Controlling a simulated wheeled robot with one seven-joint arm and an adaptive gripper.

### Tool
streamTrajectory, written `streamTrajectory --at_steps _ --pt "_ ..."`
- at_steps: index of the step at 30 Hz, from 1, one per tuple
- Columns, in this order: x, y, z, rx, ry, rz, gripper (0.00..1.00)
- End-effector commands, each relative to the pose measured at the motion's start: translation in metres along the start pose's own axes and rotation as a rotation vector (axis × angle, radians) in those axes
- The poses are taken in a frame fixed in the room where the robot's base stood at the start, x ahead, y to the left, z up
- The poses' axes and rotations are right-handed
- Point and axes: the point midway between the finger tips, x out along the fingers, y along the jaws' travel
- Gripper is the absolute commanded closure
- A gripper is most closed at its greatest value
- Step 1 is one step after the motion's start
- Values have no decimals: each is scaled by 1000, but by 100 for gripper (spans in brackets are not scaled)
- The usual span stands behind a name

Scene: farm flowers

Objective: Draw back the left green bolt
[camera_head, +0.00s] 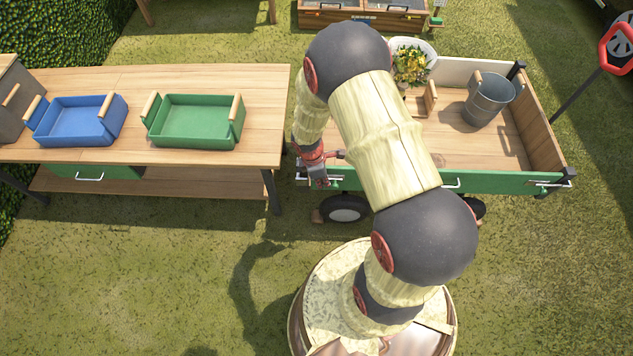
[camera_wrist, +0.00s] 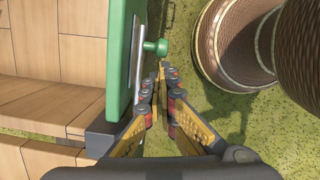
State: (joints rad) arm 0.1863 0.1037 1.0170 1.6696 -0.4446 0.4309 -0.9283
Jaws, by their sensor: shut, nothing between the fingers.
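The left green bolt shows in the wrist view as a green knob (camera_wrist: 156,47) standing out from a silver bar on the outer face of the cart's green side panel (camera_wrist: 119,60). My gripper (camera_wrist: 163,68) is shut and empty, its fingertips right beside the knob; I cannot tell whether they touch it. In the head view, my gripper (camera_head: 320,181) is at the left front corner of the wooden cart (camera_head: 480,150), outside the green panel. My gripper and arm hide most of the left bolt there.
A similar silver bolt (camera_head: 546,184) is at the cart's right front corner. A metal bucket (camera_head: 487,103) and yellow flowers (camera_head: 410,66) stand in the cart. The table (camera_head: 215,85) at left holds blue (camera_head: 76,125) and green (camera_head: 193,124) trays. Grass lies in front.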

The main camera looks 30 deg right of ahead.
Motion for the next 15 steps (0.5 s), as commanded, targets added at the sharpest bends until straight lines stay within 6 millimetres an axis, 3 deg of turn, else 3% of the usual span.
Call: streamTrajectory --at_steps 15 --pt "3 -2 11 2 -1 -3 100"
